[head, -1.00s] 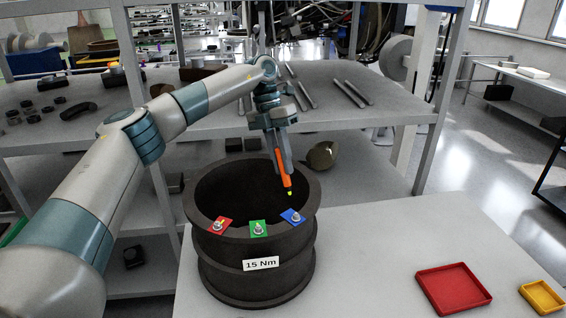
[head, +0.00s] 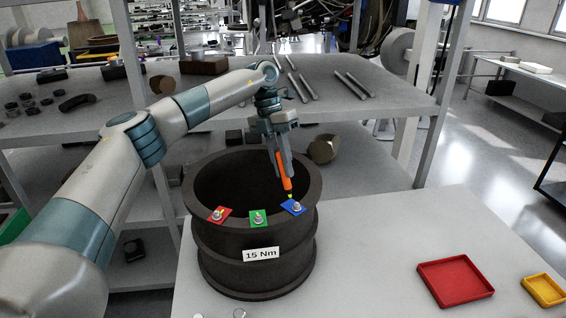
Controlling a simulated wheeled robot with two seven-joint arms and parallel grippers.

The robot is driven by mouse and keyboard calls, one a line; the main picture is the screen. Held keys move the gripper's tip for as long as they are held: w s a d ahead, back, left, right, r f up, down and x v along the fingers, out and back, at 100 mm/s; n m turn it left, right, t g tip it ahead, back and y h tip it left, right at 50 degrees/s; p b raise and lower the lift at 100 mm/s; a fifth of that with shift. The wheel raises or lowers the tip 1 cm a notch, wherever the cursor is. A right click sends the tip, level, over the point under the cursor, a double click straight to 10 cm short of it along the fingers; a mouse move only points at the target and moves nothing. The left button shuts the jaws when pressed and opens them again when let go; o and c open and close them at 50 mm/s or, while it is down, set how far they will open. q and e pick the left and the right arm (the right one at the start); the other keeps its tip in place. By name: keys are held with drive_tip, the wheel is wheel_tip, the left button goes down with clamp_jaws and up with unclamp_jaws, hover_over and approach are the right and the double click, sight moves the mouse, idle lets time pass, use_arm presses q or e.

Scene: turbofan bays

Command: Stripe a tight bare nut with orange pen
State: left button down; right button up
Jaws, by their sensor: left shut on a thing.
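The dark round casing (head: 230,235) stands on the light table and bears a "15 Nm" label (head: 261,254). On its rim sit a red plate with a nut (head: 217,215), a green plate with a nut (head: 258,218) and a blue plate with a nut (head: 295,207). The nut on red seems to carry a small orange-yellow mark; I see no clear stripe on the other two. My left gripper (head: 281,172) is shut on the orange pen (head: 285,182). Its yellow tip points down, just above or at the nut on blue; contact cannot be told. My right gripper is not in view.
A red tray (head: 455,282) and a yellow tray (head: 543,290) lie at the right of the table, which is clear between them and the casing. Behind stands a grey shelf (head: 330,115) with rods and dark parts.

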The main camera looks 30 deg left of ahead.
use_arm(q)
drive_tip(key=shift+f+b, duration=0.3)
drive_tip(key=shift+f, duration=0.55)
drive_tip(key=shift+f, duration=0.1)
idle(0.4)
drive_tip(key=shift+f, duration=0.15)
idle(0.3)
drive_tip(key=shift+f, duration=0.1)
idle(0.4)
drive_tip(key=shift+s+d, duration=0.25)
drive_tip(key=shift+d, duration=0.3)
idle(0.6)
drive_tip(key=shift+p+v, duration=1.2)
drive_tip(key=shift+v, duration=1.05)
drive_tip(key=shift+w+r+p, duration=0.1)
drive_tip(key=shift+r+p, duration=0.2)
drive_tip(key=shift+r, duration=0.6)
